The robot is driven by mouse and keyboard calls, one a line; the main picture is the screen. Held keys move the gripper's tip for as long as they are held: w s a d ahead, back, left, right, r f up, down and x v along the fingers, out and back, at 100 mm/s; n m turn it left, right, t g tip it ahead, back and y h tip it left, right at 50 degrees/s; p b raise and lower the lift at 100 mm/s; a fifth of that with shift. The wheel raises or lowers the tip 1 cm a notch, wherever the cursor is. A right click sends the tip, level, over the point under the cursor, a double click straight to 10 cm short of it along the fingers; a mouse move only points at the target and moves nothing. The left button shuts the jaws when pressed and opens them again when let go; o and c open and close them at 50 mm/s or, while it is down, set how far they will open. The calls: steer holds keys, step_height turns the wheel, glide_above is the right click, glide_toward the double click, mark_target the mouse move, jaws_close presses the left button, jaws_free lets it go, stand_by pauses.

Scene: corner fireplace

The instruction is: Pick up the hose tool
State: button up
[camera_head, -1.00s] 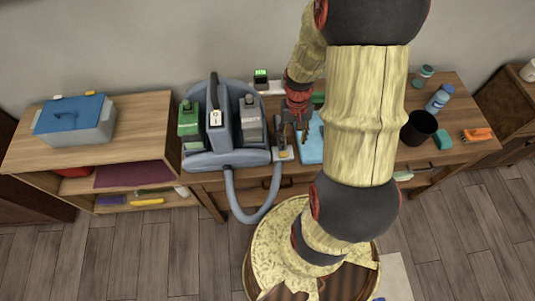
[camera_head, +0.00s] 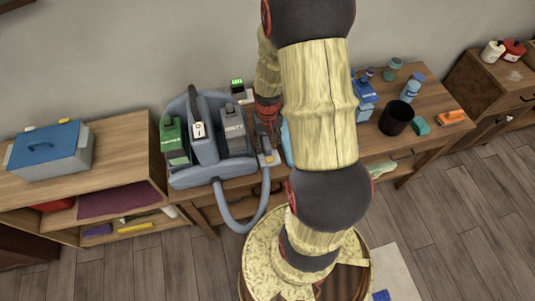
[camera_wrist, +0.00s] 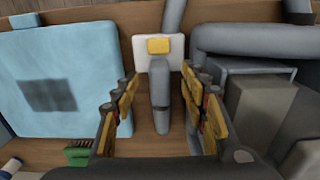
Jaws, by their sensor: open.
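The hose tool (camera_wrist: 159,92) is a grey handle with a pale plate and a yellow button at its hose end. It lies on the wooden table beside the blue-grey carpet cleaner (camera_head: 207,168). Its hose end also shows in the head view (camera_head: 269,158). My gripper (camera_wrist: 163,88) is open, with one finger on each side of the tool's handle and gaps visible on both sides. In the head view my gripper (camera_head: 267,124) is by the cleaner's right side, its fingers hard to make out. I cannot tell its exact height over the tool.
A light blue cloth or mat (camera_wrist: 62,80) lies left of the tool in the wrist view, with a green brush (camera_wrist: 78,152) near it. A black cup (camera_head: 396,119) and bottles stand on the right part of the table. A toolbox (camera_head: 52,151) sits on the left shelf.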

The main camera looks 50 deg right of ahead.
mark_target(268, 146)
step_height(268, 146, down, 4)
steer(key=shift+w+d+r+b, duration=0.1)
steer(key=shift+r+b, duration=0.1)
steer(key=shift+b, duration=0.25)
steer(key=shift+c, duration=1.4)
steer(key=c, duration=0.8)
jaws_close()
